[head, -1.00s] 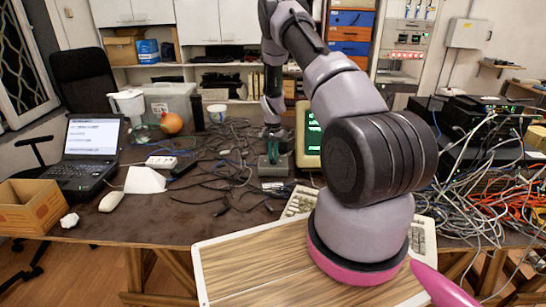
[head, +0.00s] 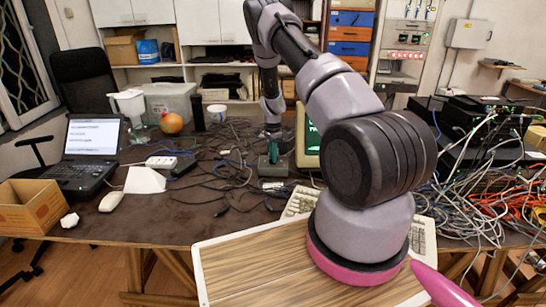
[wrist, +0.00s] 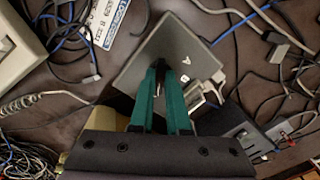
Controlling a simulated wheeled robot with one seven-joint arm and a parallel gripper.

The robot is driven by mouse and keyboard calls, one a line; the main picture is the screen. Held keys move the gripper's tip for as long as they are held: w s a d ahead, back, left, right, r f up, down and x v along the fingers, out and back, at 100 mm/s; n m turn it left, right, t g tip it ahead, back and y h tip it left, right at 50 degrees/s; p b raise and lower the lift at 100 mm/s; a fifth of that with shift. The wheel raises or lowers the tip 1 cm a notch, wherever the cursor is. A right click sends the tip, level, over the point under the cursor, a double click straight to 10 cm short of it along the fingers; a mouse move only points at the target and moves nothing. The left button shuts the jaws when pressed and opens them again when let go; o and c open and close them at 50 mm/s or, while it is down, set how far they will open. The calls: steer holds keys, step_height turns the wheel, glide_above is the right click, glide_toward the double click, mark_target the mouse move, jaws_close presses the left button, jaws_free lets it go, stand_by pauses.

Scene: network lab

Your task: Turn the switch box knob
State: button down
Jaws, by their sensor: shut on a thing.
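The switch box is a small grey box (head: 265,172) on the table, left of the monitor. In the wrist view its top (wrist: 160,52) is a tilted grey square with white letters A and B on the right part. My gripper (head: 272,152) points down at the box from above. In the wrist view its two teal fingers (wrist: 157,90) come together over the middle of the box top, shut on the knob. The knob is mostly hidden between the fingers, so its angle cannot be read.
Loose cables (head: 235,165) lie all around the box. A beige monitor (head: 307,140) stands close on its right and a keyboard (head: 302,201) lies in front. A laptop (head: 92,150) and an orange ball (head: 171,123) are farther left.

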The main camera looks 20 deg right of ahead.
stand_by(0.5)
steer(key=c, duration=0.9)
jaws_free()
step_height(320, 180, up, 11)
steer(key=shift+f, duration=0.1)
